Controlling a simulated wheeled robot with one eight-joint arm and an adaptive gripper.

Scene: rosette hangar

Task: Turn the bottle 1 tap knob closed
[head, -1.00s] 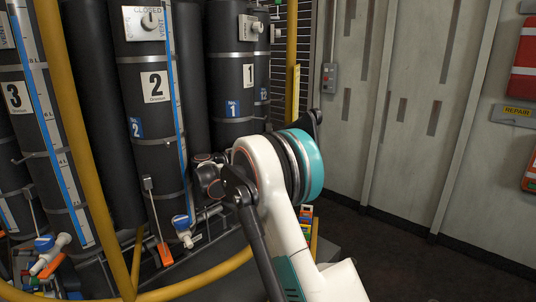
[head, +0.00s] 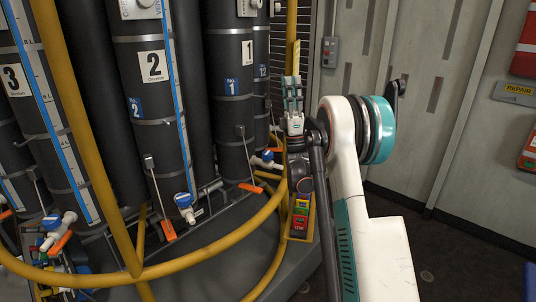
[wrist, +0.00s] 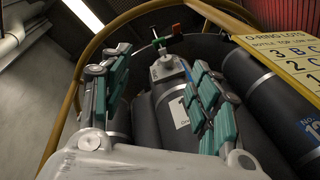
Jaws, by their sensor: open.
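A pale knob (head: 257,4) high on the same bottle is cut by the top edge. My gripper (head: 292,82) points upward to the right of bottle 1, apart from it. In the wrist view its two green-padded fingers (wrist: 158,85) are spread, with nothing between them touching. Bottle 1 (wrist: 176,110) shows beyond them with a fitting at its top end. The blue knob cannot be made out there.
Bottle 2 (head: 153,66) and bottle 3 (head: 13,78) stand to the left, with their own blue taps below. A yellow rail (head: 200,262) curves across the front of the rack. A yellow sign (wrist: 283,50) is at the right in the wrist view. Floor is open at the right.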

